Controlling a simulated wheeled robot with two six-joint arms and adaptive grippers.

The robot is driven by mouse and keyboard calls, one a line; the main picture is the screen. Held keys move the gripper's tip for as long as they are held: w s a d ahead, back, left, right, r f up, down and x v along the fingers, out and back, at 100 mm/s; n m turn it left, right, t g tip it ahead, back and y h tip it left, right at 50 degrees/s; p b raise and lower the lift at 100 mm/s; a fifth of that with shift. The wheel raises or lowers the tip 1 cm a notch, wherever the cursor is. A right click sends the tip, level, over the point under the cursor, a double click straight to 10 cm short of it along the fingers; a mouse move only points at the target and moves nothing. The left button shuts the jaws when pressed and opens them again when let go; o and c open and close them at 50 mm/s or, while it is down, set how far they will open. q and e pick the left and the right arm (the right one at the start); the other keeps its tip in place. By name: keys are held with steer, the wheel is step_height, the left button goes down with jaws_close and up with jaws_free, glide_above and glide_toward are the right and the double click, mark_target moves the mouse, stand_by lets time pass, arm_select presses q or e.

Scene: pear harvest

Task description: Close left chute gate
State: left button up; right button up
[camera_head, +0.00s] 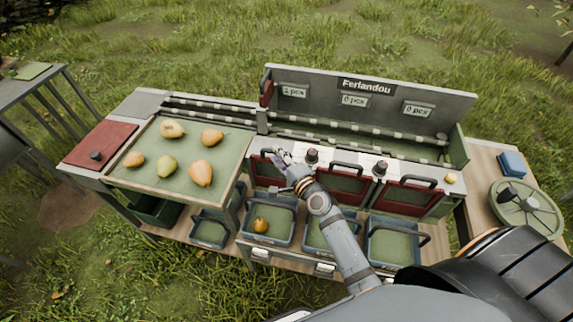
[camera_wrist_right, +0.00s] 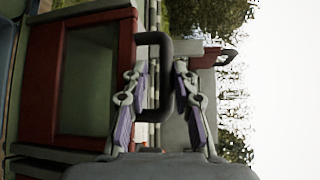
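The left chute gate (camera_wrist_right: 85,80) has a red frame and a dark panel. It fills the left of the right wrist view; in the head view my gripper hides much of it. Its black handle (camera_wrist_right: 168,80) stands out from the frame. My right gripper (camera_head: 281,157) is at this gate, and its fingers also show in the wrist view (camera_wrist_right: 160,72). The fingers are apart, one on each side of the handle bar, with a gap still visible. I cannot tell whether either finger touches it. My left gripper is not in view.
The middle gate (camera_head: 343,187) and right gate (camera_head: 405,198) have similar handles, with dark knobs nearby. Below, a blue bin (camera_head: 281,240) holds one pear (camera_head: 260,225). A tray (camera_head: 228,165) with several pears stands left. A round green-grey dish (camera_head: 525,208) stands right.

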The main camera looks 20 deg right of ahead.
steer(key=v, duration=1)
steer(key=shift+s, duration=0.2)
